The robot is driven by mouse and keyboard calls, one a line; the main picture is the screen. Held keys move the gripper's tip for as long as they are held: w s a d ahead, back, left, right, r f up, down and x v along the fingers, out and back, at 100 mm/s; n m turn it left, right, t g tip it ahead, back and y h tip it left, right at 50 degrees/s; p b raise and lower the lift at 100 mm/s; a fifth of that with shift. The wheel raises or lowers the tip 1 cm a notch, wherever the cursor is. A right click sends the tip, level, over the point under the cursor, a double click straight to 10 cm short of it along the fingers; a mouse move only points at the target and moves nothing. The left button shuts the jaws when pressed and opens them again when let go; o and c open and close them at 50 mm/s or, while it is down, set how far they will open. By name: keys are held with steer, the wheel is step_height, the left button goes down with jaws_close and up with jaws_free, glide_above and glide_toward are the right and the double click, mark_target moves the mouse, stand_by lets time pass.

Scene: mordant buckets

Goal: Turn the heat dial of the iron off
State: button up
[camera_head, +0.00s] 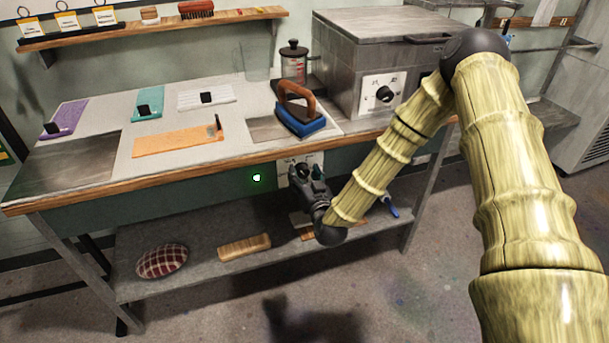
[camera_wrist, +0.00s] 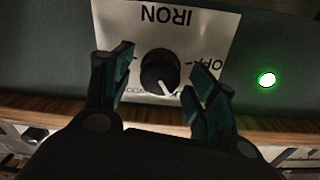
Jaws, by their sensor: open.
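The heat dial (camera_wrist: 158,70) is a round black knob with a white pointer line, on a white plate (camera_wrist: 198,32) marked IRON, upside down in the wrist view. The pointer aims at the picture's lower right, away from the OFF mark at the plate's right side. In the head view the plate (camera_head: 315,159) shows on the table's front, partly hidden by my gripper (camera_head: 308,172). My gripper (camera_wrist: 164,80) is open, its fingers on either side of the dial; contact cannot be told. The iron (camera_head: 300,118), blue with a brown handle, stands on the table.
A lit green lamp (camera_head: 256,178) is on the table's front, left of the plate. The table's wooden edge (camera_head: 200,167) runs above the dial. The lower shelf (camera_head: 200,262) holds a checked cushion (camera_head: 162,261) and a wooden block (camera_head: 244,247).

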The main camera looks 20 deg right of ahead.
steer(key=shift+c, duration=0.2)
steer(key=c, duration=1)
steer(key=n, duration=0.3)
steer(key=shift+a+n, duration=0.1)
steer(key=shift+n, duration=0.2)
steer(key=n, duration=0.3)
steer(key=n+b, duration=0.1)
steer(key=n, duration=0.3)
steer(key=shift+n, duration=0.4)
steer(key=shift+n+b, duration=0.35)
steer(key=shift+n, duration=1.15)
